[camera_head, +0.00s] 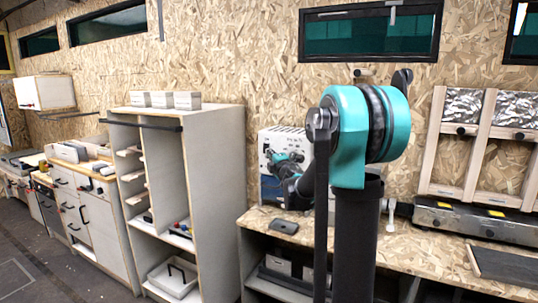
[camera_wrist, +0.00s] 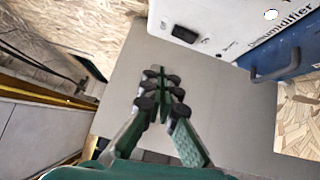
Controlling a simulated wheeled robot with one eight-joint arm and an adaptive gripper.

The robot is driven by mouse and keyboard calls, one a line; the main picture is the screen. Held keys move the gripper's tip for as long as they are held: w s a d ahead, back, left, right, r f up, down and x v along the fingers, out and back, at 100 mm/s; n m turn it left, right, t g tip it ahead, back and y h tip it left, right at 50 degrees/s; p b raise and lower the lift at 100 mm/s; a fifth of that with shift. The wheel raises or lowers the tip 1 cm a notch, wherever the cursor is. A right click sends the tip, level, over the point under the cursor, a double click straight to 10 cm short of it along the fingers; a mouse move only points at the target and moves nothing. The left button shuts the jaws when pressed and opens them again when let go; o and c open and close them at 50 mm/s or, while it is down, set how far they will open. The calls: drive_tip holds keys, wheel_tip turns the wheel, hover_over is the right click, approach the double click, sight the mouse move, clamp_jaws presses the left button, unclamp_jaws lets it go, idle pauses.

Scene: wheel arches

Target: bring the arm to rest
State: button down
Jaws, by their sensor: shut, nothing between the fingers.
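My gripper (camera_wrist: 162,86) is in the wrist view, its dark fingers drawn together at the tips with nothing between them. A plain grey panel lies beyond the fingertips, and I cannot tell how far off it is. In the head view my teal and black arm stands upright right of the middle, in front of the workbench (camera_head: 408,238). Dark parts of my arm show in front of the white and blue dehumidifier (camera_head: 270,143). My fingers cannot be made out clearly there.
The dehumidifier also shows in the wrist view (camera_wrist: 222,22), at the upper right. A tall open cabinet (camera_head: 218,165) with small boxes (camera_head: 187,101) on top stands left of the bench. A metal appliance (camera_head: 470,220) is on the bench at right. Floor shows at lower left.

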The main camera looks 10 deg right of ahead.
drive_tip(key=s+d+f+m+g+h, duration=0.35)
drive_tip(key=s+d+f+m, duration=0.2)
drive_tip(key=s+m, duration=0.2)
drive_tip(key=s+d+f+m+g+h, duration=0.2)
drive_tip(key=s+d+f+m+h, duration=0.2)
drive_tip(key=s+f+m, duration=0.4)
drive_tip(key=s+a+f+m+g+y, duration=0.1)
drive_tip(key=s+a+f+g, duration=0.1)
drive_tip(key=s+f, duration=0.4)
drive_tip(key=s+a+f+m+g+y, duration=0.2)
drive_tip(key=s+f, duration=0.4)
drive_tip(key=s, duration=0.7)
drive_tip(key=s+a+f+m+g+y, duration=0.1)
drive_tip(key=s+a+f+m+g, duration=0.1)
drive_tip(key=s+f+g, duration=0.3)
drive_tip(key=s+a+f, duration=0.1)
drive_tip(key=s, duration=0.3)
drive_tip(key=shift+s+a+f, duration=0.15)
drive_tip(key=shift+s+a, duration=0.15)
drive_tip(key=shift+a, duration=0.1)
drive_tip(key=c, duration=2.2)
unclamp_jaws()
drive_tip(key=shift+y, duration=0.25)
